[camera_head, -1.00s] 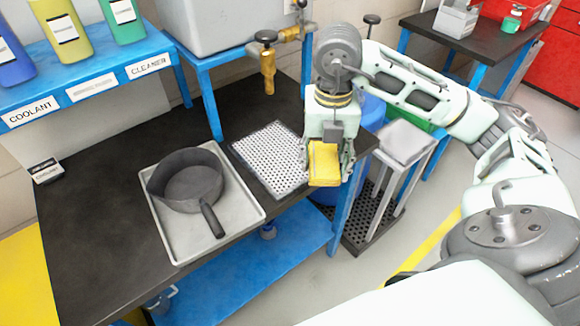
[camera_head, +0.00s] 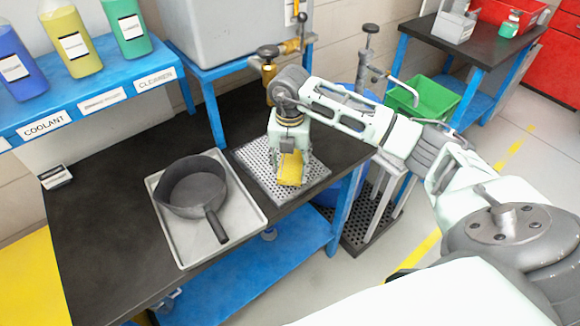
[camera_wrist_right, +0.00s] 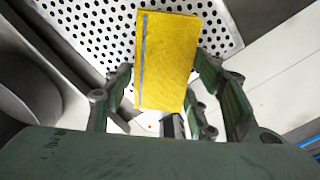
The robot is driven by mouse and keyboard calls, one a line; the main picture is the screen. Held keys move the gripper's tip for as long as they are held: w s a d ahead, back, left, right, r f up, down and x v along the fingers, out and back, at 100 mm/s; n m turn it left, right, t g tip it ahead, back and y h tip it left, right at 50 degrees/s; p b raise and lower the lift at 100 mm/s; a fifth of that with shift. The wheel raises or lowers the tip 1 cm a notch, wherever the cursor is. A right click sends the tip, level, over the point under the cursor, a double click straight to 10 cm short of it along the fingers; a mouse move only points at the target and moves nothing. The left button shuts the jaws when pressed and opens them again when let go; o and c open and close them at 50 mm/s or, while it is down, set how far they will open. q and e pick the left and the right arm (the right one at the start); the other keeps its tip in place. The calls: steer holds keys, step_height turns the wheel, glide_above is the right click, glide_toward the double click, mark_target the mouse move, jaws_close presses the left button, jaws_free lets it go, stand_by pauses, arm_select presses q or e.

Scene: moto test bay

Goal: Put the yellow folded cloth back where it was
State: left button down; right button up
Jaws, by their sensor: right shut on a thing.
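The yellow folded cloth (camera_head: 290,169) is held in my right gripper (camera_head: 289,165), over the perforated white tray (camera_head: 256,168) on the black bench. In the right wrist view the cloth (camera_wrist_right: 168,60) sits between the fingers of the right gripper (camera_wrist_right: 165,95), with the perforated tray (camera_wrist_right: 85,30) behind it. I cannot tell whether the cloth touches the tray. My left gripper is not in view.
A grey pan (camera_head: 193,184) rests in a shallow tray (camera_head: 172,241) left of the perforated tray. A brass tap (camera_head: 269,70) stands behind my right wrist. Coloured bottles (camera_head: 69,40) stand on the blue shelf (camera_head: 100,90). The bench top (camera_head: 95,230) is clear at left.

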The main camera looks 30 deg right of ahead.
mark_target(289, 167)
step_height(289, 167, down, 2)
steer(key=shift+f, duration=0.2)
steer(key=o, duration=1.1)
steer(key=shift+r, duration=0.6)
step_height(289, 167, up, 10)
steer(key=b, duration=0.2)
steer(key=shift+f+b, duration=0.15)
steer(key=shift+b, duration=0.2)
steer(key=shift+r, duration=0.75)
